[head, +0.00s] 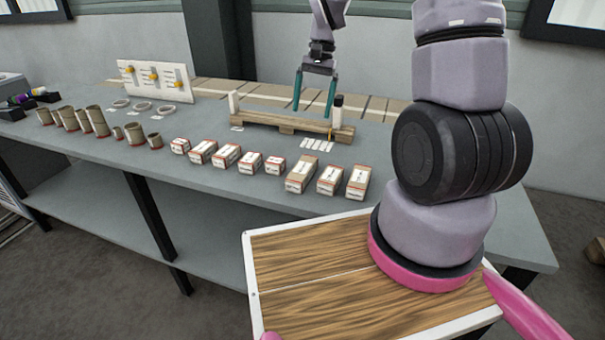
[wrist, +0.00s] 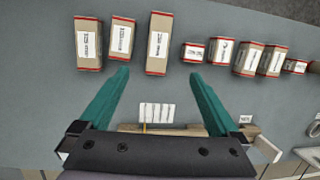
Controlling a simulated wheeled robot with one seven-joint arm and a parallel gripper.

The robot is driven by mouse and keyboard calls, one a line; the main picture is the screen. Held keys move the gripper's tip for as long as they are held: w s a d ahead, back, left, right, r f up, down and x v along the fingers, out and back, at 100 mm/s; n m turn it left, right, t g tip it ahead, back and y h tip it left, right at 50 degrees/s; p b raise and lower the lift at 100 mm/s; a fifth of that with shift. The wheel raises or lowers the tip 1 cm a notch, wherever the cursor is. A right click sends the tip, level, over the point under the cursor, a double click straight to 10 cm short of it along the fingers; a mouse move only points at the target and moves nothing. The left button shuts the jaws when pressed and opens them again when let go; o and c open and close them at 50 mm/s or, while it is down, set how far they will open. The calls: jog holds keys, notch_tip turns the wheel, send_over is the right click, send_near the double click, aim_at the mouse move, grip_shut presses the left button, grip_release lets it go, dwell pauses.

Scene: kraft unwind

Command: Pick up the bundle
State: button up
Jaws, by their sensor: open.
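Several kraft-brown blocks with white labels and red ends lie in a row along the table's near side. I cannot tell which of them, if any, is the bundle. The three larger ones are a left block (head: 301,173), a middle block (head: 328,180) and a right block (head: 358,182). In the wrist view the left block (wrist: 159,43) lies just beyond the gap between the fingertips, untouched. My gripper (head: 312,111) has two teal fingers, open and empty, above the wooden rack at the table's back. It also shows in the wrist view (wrist: 160,76).
The wooden rack (head: 284,123) has upright end posts, with small white cards (head: 317,145) in front. Smaller blocks (head: 227,154), kraft tubes (head: 97,121), rings (head: 143,106) and a white panel (head: 154,81) stand leftward. Bare grey tabletop (head: 225,180) edges the row.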

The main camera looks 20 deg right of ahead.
jog(key=g, duration=0.2)
send_near(302, 167)
jog(key=shift+m, duration=0.3)
jog(key=x, duration=0.5)
jog(key=shift+d, duration=0.25)
jog(key=x, duration=0.5)
jog(key=shift+s+a+f, duration=0.2)
jog(key=shift+a+f, duration=0.05)
grip_shut()
